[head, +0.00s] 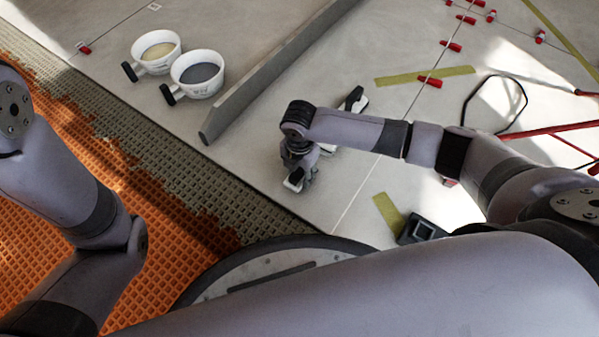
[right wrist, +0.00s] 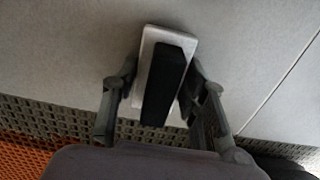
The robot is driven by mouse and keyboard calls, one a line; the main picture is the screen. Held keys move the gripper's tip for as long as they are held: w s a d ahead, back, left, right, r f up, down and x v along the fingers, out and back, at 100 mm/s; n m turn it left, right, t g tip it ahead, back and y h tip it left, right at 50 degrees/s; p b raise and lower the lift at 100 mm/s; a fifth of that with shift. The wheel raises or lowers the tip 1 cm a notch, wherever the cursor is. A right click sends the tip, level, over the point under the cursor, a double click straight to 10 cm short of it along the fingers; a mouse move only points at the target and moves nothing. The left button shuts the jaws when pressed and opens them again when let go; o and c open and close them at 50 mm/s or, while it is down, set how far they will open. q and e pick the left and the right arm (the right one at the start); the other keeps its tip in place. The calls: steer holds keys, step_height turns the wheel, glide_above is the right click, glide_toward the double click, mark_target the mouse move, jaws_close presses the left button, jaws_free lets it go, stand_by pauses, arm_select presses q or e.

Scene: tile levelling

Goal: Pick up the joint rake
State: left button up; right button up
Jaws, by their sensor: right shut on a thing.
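The joint rake, seen as a black grip on a pale flat plate, is between the fingers of my right gripper. In the right wrist view the black grip of the joint rake (right wrist: 166,90) stands between the two fingers of my right gripper (right wrist: 163,78), which is shut on it. In the head view my right gripper (head: 298,180) points down at the tile floor, and a white and black end of the rake (head: 293,181) shows beneath it. I cannot tell whether the rake touches the floor. My left arm shows at the left; its gripper is out of view.
A long grey straightedge (head: 270,73) lies behind the gripper. Two white buckets (head: 201,77) stand left of it. A black-handled tool (head: 355,99) lies behind my right forearm. An orange mat (head: 60,215) covers the left. Red clips (head: 431,82) line the joints at the right.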

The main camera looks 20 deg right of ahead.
steer(key=c, duration=0.3)
steer(key=shift+r, duration=0.15)
